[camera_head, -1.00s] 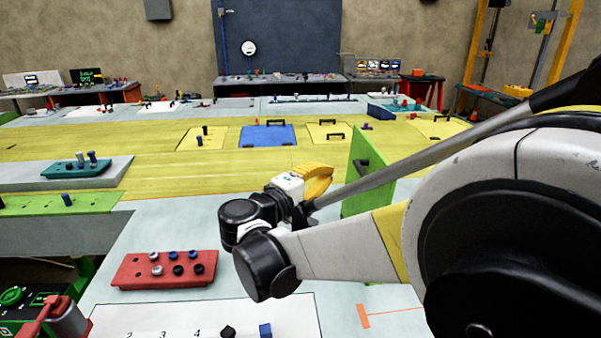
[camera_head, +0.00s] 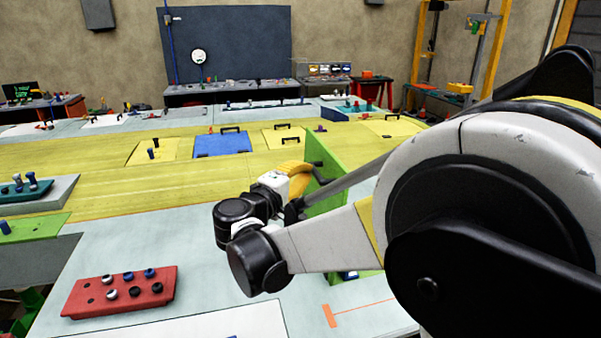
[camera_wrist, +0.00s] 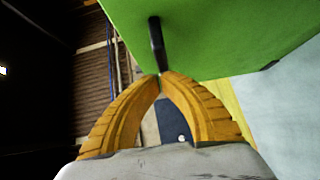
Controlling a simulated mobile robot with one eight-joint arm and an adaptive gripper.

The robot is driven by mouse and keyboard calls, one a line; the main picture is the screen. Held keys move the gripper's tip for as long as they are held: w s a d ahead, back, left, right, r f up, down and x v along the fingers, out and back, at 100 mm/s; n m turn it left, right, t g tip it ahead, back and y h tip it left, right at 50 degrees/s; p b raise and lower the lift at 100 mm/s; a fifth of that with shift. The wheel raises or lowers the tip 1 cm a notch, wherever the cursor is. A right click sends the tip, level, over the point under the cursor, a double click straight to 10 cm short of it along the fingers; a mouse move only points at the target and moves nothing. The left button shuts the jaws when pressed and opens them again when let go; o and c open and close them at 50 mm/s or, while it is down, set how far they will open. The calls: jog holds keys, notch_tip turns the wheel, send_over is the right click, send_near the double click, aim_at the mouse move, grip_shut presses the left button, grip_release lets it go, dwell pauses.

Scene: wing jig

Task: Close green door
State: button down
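The green door (camera_head: 326,150) stands raised at a steep angle at the edge of the yellow surface, partly hidden by my arm. Its black handle (camera_head: 321,172) faces left, towards my gripper (camera_head: 301,182). In the wrist view the green door (camera_wrist: 225,35) fills the upper right and the handle (camera_wrist: 156,42) stands out from it. My gripper (camera_wrist: 162,76) has yellow-orange fingers whose tips come together at the handle's near end. I cannot tell whether they touch it. No part of the handle is clearly clasped between them.
A red block with knobs (camera_head: 120,292) lies on the pale table at the lower left. A blue panel (camera_head: 222,144) and yellow panels with handles are set in the yellow surface behind. A small blue-and-white item (camera_head: 348,275) shows below my arm.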

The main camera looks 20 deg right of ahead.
jog(key=shift+d+r+m+g+y+p, duration=0.15)
jog(key=shift+d+p, duration=0.1)
jog(key=shift+d, duration=0.5)
jog(key=shift+d+r+m+g+y+p, duration=0.15)
jog(key=shift+d+p, duration=0.1)
jog(key=shift+d, duration=0.45)
jog(key=d+f+m+g+y+p, duration=0.1)
jog(key=d+f+m+y, duration=0.15)
jog(key=d, duration=0.85)
jog(key=d+f+m+g+y, duration=0.1)
jog(key=d+f+m+y, duration=0.2)
jog(key=d, duration=0.8)
jog(key=d+f+m+y+b, duration=0.1)
jog(key=d+f+y+b, duration=0.2)
jog(key=d+f, duration=0.3)
jog(key=d+f+m+y+b, duration=0.1)
jog(key=d+f+y+b, duration=0.2)
jog(key=f, duration=1.1)
jog(key=shift+d+g+y+b, duration=0.35)
jog(key=shift+d+g+b, duration=0.05)
jog(key=shift+d+b, duration=1.05)
jog(key=shift+a+m, duration=0.1)
jog(key=shift+m, duration=0.15)
